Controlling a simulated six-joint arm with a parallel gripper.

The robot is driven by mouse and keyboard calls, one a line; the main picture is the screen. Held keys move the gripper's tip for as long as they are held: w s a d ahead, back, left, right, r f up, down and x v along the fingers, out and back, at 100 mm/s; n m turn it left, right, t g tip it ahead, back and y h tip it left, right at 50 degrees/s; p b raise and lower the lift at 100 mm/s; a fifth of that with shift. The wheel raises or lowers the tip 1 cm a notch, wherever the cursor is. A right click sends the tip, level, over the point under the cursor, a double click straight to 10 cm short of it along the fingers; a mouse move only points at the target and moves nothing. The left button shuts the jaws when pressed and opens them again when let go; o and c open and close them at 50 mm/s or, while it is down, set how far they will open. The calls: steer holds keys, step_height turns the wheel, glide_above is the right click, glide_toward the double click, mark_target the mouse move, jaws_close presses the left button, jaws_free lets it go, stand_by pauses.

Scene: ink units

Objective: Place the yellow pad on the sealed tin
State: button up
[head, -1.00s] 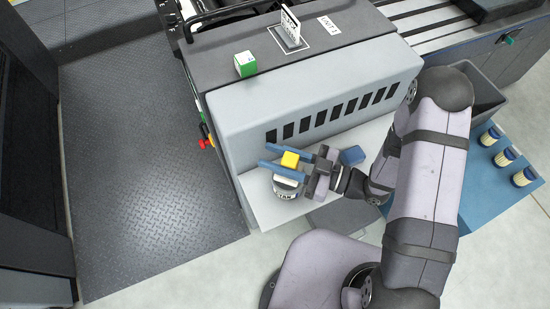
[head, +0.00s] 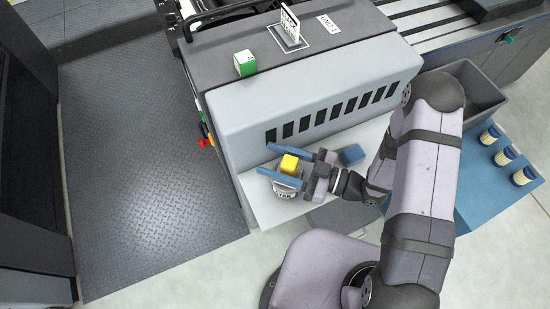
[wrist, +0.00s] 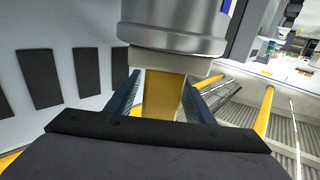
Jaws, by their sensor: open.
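The yellow pad (head: 289,163) sits on top of the sealed tin (head: 284,195), which stands on the light shelf below the slotted grey housing. My gripper (head: 266,160) is open, with one blue finger on either side of the pad and a visible gap to it. In the wrist view the yellow pad (wrist: 163,95) shows between the two fingers and against the pale end of the tin (wrist: 172,25). The fingers partly hide the tin in the head view.
A blue block (head: 352,154) lies on the shelf to the right of my gripper. The slotted housing (head: 310,100) rises close behind the tin. A dark bin (head: 478,92) and a blue mat (head: 482,200) with yellow-and-blue cylinders are at the right.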

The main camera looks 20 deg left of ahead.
steer(key=shift+r, duration=0.2)
steer(key=d+b, duration=0.2)
steer(key=d, duration=1)
steer(key=shift+b, duration=0.4)
